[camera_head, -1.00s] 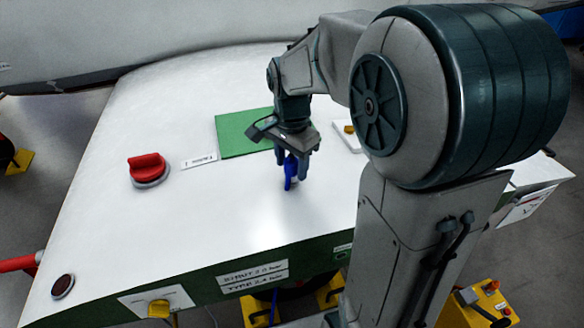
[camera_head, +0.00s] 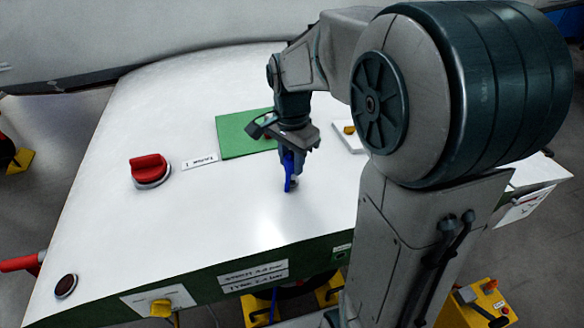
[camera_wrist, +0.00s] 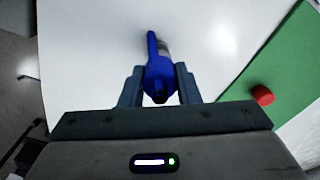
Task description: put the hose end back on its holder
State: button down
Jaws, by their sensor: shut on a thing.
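The blue hose end (camera_head: 289,172) is in my gripper (camera_head: 299,165), just above or at the white table top; I cannot tell whether it touches. In the wrist view the blue hose end (camera_wrist: 159,77) sits between the two fingers of my gripper (camera_wrist: 160,84), with a grey metal part on its far right side. My gripper is shut on it. I cannot make out a holder for certain in either view.
A red knob (camera_head: 149,168) stands on the white table top (camera_head: 200,215) at the left. A green mat (camera_head: 240,135) lies behind my gripper, with a small red piece (camera_wrist: 263,96) on it in the wrist view. A yellow knob (camera_head: 160,308) is on the front edge.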

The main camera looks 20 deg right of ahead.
aim_at(292, 157)
jog(key=shift+r+p, duration=1.2)
jog(key=shift+r, duration=0.3)
